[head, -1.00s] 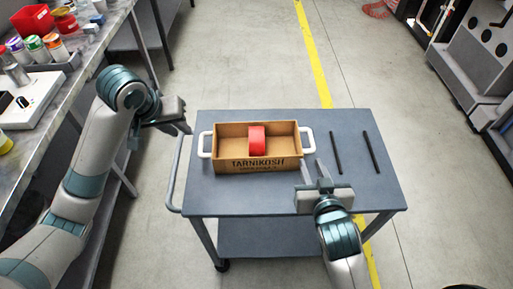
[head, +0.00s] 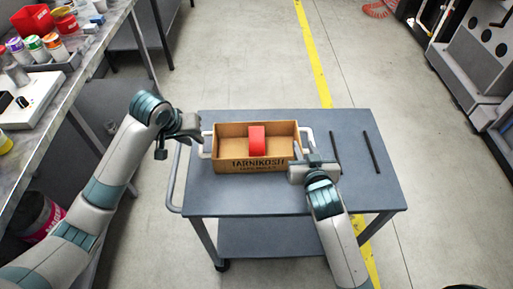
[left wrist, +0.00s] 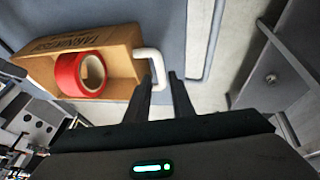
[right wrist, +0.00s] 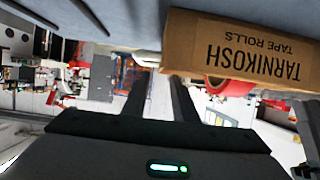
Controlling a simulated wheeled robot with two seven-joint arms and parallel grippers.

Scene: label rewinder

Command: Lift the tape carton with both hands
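The tape carton (head: 232,167) is a brown open box with a white handle at each end, standing on the grey cart. A red tape roll (head: 257,141) sits inside it. My left gripper (head: 197,137) is open beside the left handle (head: 204,150). In the left wrist view that handle (left wrist: 151,58) lies just beyond the fingertips, nearer the left finger. My right gripper (head: 308,158) is open at the carton's right front corner, close to the right handle (head: 309,136). In the right wrist view this handle (right wrist: 148,58) shows ahead of the fingers, partly hidden.
The grey cart (head: 240,205) has two dark rods (head: 371,152) lying on its right side and a push rail at its left. A cluttered workbench (head: 75,85) stands at the left. The floor behind the cart is clear.

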